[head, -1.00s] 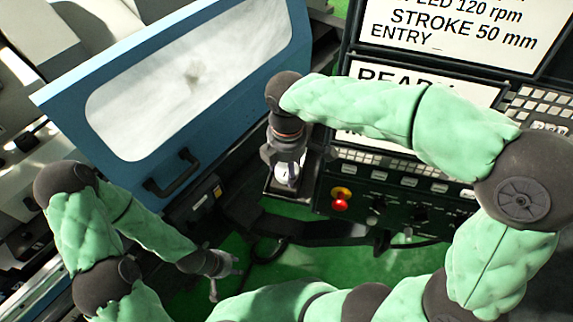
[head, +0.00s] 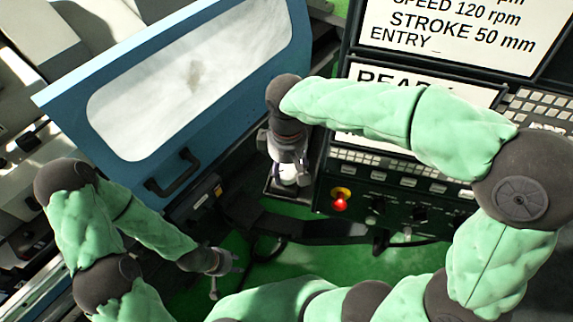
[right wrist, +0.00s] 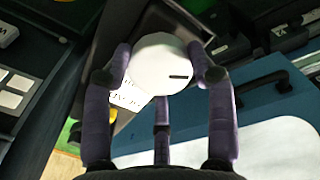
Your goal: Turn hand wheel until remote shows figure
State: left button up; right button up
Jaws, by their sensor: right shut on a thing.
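The hand wheel is a white round disc with a short dark mark near its rim, seen in the right wrist view (right wrist: 163,64). My right gripper (right wrist: 160,80) is shut on it, with purple fingers around its edge. In the head view my right gripper (head: 289,172) points down at the small dark unit beside the control panel, and mostly hides the wheel. A white face with dark print (right wrist: 132,94), possibly the remote's display, lies beside the wheel; I cannot read a figure on it. My left gripper (head: 226,272) hangs empty at lower left, its fingers apart.
A blue door with a window (head: 180,80) and a black handle (head: 173,174) stands left of my right gripper. The control panel (head: 405,205) with a red button (head: 340,204) and a large screen (head: 455,32) is on the right. Green floor shows below.

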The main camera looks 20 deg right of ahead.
aim_at(287, 171)
jog(key=m, duration=0.6)
jog(key=shift+s+f, duration=0.25)
jog(key=shift+s, duration=0.05)
jog(key=shift+m, duration=0.4)
jog(key=o, duration=1.1)
jog(key=shift+o, duration=0.2)
jog(key=shift+r, duration=0.15)
jog(key=shift+w, duration=0.1)
jog(key=shift+r, duration=0.25)
notch_tip(287, 171, up, 12)
jog(key=shift+f, duration=0.25)
dwell(0.5)
